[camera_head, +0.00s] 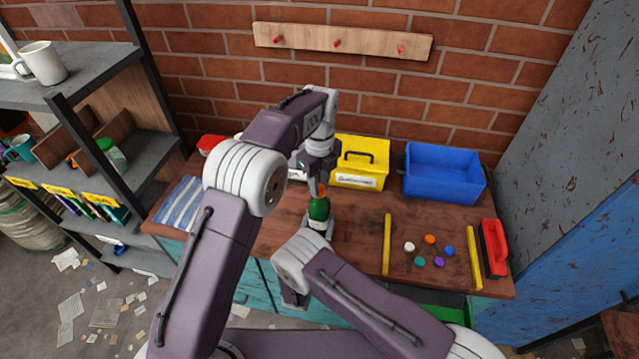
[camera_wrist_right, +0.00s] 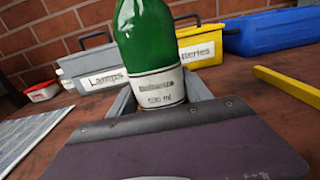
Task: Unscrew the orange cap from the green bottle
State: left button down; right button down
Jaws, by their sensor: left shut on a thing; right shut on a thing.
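The green bottle (camera_head: 319,209) stands upright on the wooden workbench (camera_head: 350,265). Its orange cap (camera_head: 320,190) is on top of the neck, partly hidden by my left gripper. My left gripper (camera_head: 318,184) comes down from above and is shut on the cap. My right gripper (camera_head: 316,226) is low at the front of the bottle and shut around its body.
Behind stand a grey bin marked Lamps (camera_wrist_right: 95,70), a yellow bin (camera_head: 360,162) and a blue bin (camera_head: 443,172). Several loose caps (camera_head: 429,239) lie between two yellow bars (camera_head: 387,245). A red-handled tool (camera_head: 494,247) lies at right, a striped cloth (camera_head: 181,203) at left.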

pick_arm(q)
jog(key=n, duration=0.6)
jog(key=shift+n, duration=0.3)
jog(key=n, duration=0.6)
jog(key=shift+n, duration=0.3)
jog(key=n, duration=0.6)
jog(key=shift+r+n, duration=0.1)
jog(key=shift+n, duration=0.2)
jog(key=n, duration=1.3)
jog(key=shift+w, duration=0.1)
jog(key=n, duration=0.2)
jog(key=shift+n, duration=0.4)
jog(key=n, duration=0.5)
jog(key=shift+r, duration=0.2)
